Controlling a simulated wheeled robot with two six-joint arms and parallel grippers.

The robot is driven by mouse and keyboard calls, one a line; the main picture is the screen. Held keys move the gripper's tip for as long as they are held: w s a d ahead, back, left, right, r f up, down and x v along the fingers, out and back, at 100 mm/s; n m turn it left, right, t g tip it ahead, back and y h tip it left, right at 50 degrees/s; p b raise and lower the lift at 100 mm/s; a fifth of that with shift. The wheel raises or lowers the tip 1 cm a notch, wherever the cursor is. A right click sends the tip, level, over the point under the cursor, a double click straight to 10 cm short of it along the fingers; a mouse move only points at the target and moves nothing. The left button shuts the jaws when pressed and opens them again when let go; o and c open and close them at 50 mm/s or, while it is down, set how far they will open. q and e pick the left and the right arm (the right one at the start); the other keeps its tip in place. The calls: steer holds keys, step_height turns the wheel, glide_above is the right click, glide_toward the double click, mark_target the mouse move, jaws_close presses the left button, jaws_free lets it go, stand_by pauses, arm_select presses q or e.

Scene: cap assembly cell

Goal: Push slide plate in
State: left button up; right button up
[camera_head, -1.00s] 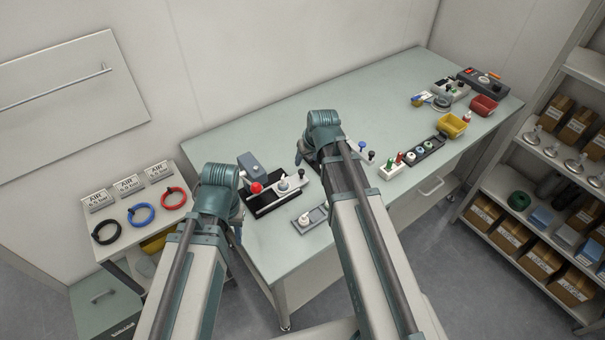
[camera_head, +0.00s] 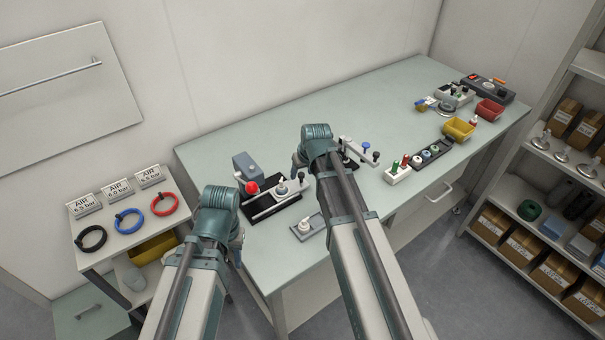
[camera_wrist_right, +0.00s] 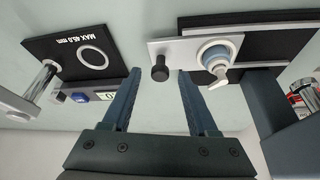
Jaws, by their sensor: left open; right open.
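The slide plate (camera_wrist_right: 180,50) is a light grey plate with a black upright knob (camera_wrist_right: 160,68) at its end and a white part in a blue ring on it. It lies on a black base (camera_wrist_right: 268,42). In the head view, the slide plate (camera_head: 292,188) is on the bench beside a red ball knob. My right gripper (camera_wrist_right: 158,76) is open, with the black knob in line between its fingertips; I cannot tell whether they touch.
A grey-blue block with the red ball knob (camera_head: 252,188) stands left of the plate. A small grey fixture (camera_head: 306,226) is in front. A black gauge plate (camera_wrist_right: 72,58) lies left in the wrist view. Parts racks (camera_head: 420,160) and bins stand right.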

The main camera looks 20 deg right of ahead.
jaws_close()
stand_by(1.3)
